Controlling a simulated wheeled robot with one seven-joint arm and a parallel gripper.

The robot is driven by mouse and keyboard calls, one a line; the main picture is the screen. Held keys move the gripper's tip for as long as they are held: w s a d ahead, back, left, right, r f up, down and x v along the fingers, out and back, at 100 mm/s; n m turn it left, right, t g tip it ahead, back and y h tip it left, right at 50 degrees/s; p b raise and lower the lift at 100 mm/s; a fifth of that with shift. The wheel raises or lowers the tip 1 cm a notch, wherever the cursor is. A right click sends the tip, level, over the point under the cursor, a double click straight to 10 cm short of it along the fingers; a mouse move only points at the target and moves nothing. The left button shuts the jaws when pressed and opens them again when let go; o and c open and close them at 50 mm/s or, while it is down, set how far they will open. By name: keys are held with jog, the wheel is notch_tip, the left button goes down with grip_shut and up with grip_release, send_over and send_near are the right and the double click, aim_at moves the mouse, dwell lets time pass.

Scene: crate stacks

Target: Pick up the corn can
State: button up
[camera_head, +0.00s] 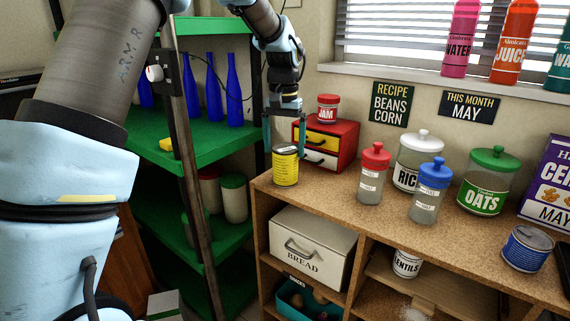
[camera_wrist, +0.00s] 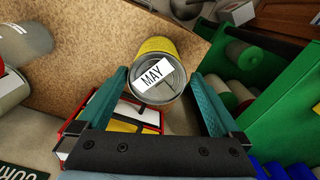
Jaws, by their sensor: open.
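A yellow can (camera_head: 285,168) stands upright at the left end of the wooden counter; its label text is too small to read. In the wrist view the yellow can (camera_wrist: 168,46) shows its metal lid with a white "MAY" sticker. My gripper (camera_head: 284,150) is open and points down over the can. In the wrist view my gripper's teal fingers (camera_wrist: 156,76) lie on either side of the near part of the lid, with visible gaps. No other can is clearly marked corn. A blue can (camera_head: 527,250) stands at the counter's right.
A red-and-yellow drawer box (camera_head: 345,142) with a jam jar (camera_head: 328,108) on it stands close behind the can. Red-lidded (camera_head: 374,175) and blue-lidded (camera_head: 431,190) shakers stand to the right. A green shelf (camera_head: 190,145) with blue bottles is left of the counter (camera_head: 420,235).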

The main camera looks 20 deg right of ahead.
aim_at(285, 160)
notch_tip(285, 160, down, 5)
jog(key=shift+s+d+f+p, duration=0.1)
jog(key=shift+p, duration=0.7)
jog(key=shift+c, duration=0.2)
grip_shut()
jog(key=shift+r, duration=0.25)
